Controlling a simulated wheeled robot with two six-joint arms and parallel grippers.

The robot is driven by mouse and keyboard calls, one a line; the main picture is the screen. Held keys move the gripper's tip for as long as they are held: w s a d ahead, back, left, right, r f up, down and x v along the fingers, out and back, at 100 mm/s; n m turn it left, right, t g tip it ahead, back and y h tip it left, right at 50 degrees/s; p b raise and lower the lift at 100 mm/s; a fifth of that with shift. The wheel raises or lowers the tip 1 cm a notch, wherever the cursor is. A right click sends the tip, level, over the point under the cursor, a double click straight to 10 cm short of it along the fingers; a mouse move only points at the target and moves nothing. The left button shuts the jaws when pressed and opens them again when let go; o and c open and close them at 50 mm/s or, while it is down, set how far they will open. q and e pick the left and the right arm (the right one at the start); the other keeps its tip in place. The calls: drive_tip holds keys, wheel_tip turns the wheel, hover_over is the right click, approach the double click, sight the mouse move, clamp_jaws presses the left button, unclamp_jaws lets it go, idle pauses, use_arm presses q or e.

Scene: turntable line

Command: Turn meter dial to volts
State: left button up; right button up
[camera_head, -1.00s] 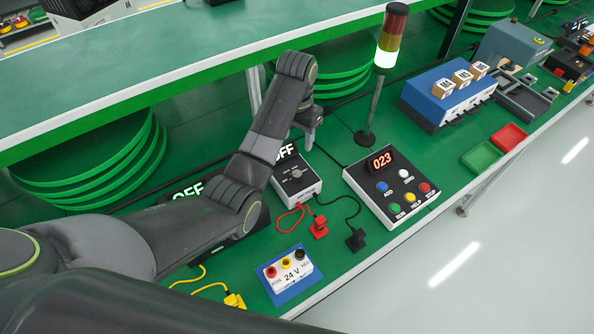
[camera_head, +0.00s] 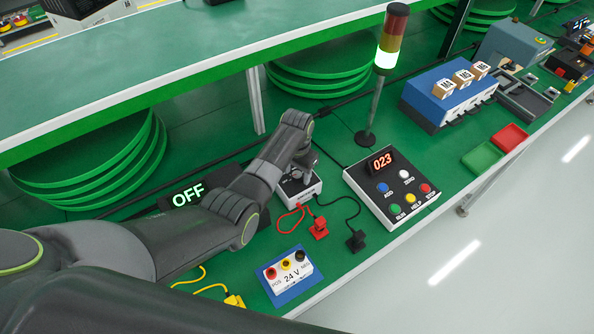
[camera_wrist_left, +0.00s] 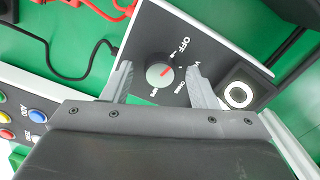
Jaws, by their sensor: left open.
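The meter (camera_head: 310,190) is a dark-faced box with white sides on the green bench, partly covered by my left arm in the head view. Its face (camera_wrist_left: 150,35) fills the top middle of the left wrist view. The round grey dial (camera_wrist_left: 157,78) has a red pointer line angled up and right, on the side of the OFF label; its exact mark is hard to tell. My left gripper (camera_wrist_left: 160,88) is open, with one finger on each side of the dial; contact is unclear. In the head view the gripper (camera_head: 304,170) is over the meter. My right gripper is out of view.
Red and black plugs (camera_head: 319,229) lie on leads in front of the meter. A 24 V terminal block (camera_head: 289,273) is nearer me. A button panel (camera_head: 392,190) showing 023 and a signal lamp (camera_head: 387,58) stand right.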

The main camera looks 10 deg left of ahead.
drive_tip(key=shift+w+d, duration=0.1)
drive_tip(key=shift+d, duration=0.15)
use_arm(q)
drive_tip(key=c, duration=1)
drive_tip(key=shift+o, duration=0.2)
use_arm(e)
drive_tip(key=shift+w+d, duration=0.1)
use_arm(q)
drive_tip(key=shift+m, duration=0.3)
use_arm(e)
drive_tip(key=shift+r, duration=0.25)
use_arm(q)
drive_tip(key=shift+r+m+p, duration=0.1)
drive_tip(key=shift+m+p, duration=0.4)
drive_tip(key=shift+p, duration=0.1)
drive_tip(key=m+p, duration=0.1)
drive_tip(key=m, duration=0.1)
drive_tip(key=shift+m, duration=0.3)
drive_tip(key=m+p, duration=0.1)
drive_tip(key=m, duration=0.2)
drive_tip(key=shift+m+p, duration=0.45)
drive_tip(key=shift+m, duration=0.85)
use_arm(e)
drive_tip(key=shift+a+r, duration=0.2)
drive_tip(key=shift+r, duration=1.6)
